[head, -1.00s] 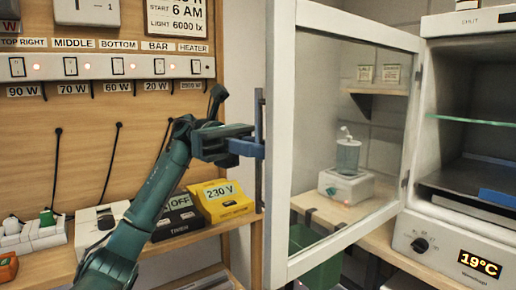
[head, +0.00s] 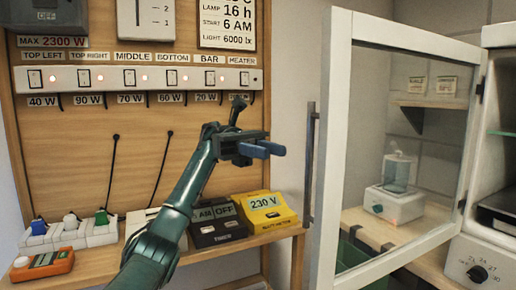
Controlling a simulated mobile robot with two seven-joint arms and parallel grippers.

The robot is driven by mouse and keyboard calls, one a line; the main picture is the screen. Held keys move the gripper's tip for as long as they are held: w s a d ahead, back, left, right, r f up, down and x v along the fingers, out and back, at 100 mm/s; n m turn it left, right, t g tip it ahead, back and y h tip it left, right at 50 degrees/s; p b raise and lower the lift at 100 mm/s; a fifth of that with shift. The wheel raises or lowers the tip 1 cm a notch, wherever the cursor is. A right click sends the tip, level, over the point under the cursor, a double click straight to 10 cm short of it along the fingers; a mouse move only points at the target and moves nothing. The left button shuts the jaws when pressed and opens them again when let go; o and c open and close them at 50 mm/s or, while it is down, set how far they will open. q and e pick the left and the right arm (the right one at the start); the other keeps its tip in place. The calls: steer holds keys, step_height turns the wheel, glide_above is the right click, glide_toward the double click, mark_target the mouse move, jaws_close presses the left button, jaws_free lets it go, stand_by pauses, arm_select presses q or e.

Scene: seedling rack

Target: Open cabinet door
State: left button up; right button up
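The cabinet door (head: 336,150) is a white frame with a glass pane, and it stands swung open from the white cabinet (head: 497,150) at the right edge. Its dark vertical handle (head: 309,165) is on the door's left edge. My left gripper (head: 264,149) is just left of the handle in the picture, apart from it and empty. Its two blue fingers look parted and point toward the handle. Part of the cabinet's inside shows with a shelf. My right gripper is not in view.
A wooden bench holds a yellow 230 V box (head: 268,208), a dark timer (head: 216,222), a power strip (head: 68,236) and an orange device (head: 43,263). A switch panel (head: 140,78) is on the wall behind. A white dispenser (head: 394,200) shows through the glass.

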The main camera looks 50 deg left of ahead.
arm_select(q)
steer(key=a, duration=0.2)
steer(key=shift+w+a, duration=0.1)
steer(key=shift+a, duration=0.25)
stand_by(0.4)
